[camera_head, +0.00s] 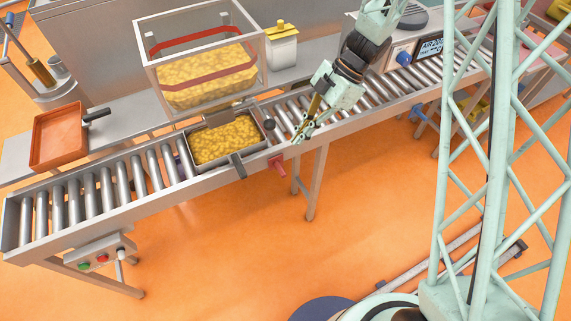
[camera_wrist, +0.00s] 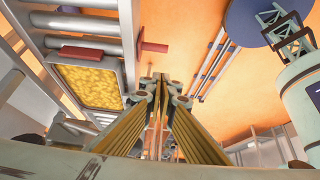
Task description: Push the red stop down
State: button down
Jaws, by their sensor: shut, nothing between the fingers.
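The red stop (camera_head: 277,165) sticks out from the front rail of the roller conveyor, just right of the tray's front handle. It looks upright, like a small T-shaped tab. In the wrist view the red stop (camera_wrist: 153,47) lies beyond and slightly left of my fingertips. My gripper (camera_head: 299,136) is over the conveyor's front edge, above and to the right of the stop, apart from it. In the wrist view my gripper (camera_wrist: 158,82) has its fingers together with nothing between them.
A grey tray (camera_head: 190,161) of yellow pieces sits on the rollers left of my gripper. A clear hopper (camera_head: 200,40) with yellow pieces stands behind it. A control box (camera_head: 101,256) with buttons hangs at the conveyor's left end. The orange floor in front is mostly clear.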

dwell(0.4)
jog(key=x, duration=0.3)
jog(key=b+x, duration=0.1)
jog(key=x, duration=0.3)
jog(key=b+x, duration=0.1)
jog(key=x, duration=0.3)
jog(key=shift+w+d+f, duration=0.3)
jog(key=shift+f, duration=0.1)
jog(key=shift+w+d+f+b, duration=0.1)
jog(key=shift+d+f+b, duration=0.05)
jog(key=shift+f, duration=0.45)
jog(key=shift+w+d+f+b, duration=0.1)
jog(key=shift+f+b, duration=0.05)
jog(key=shift+f, duration=0.45)
jog(key=shift+f, duration=0.1)
notch_tip(320, 180, down, 4)
jog(key=shift+f, duration=0.15)
jog(key=shift+s, duration=0.1)
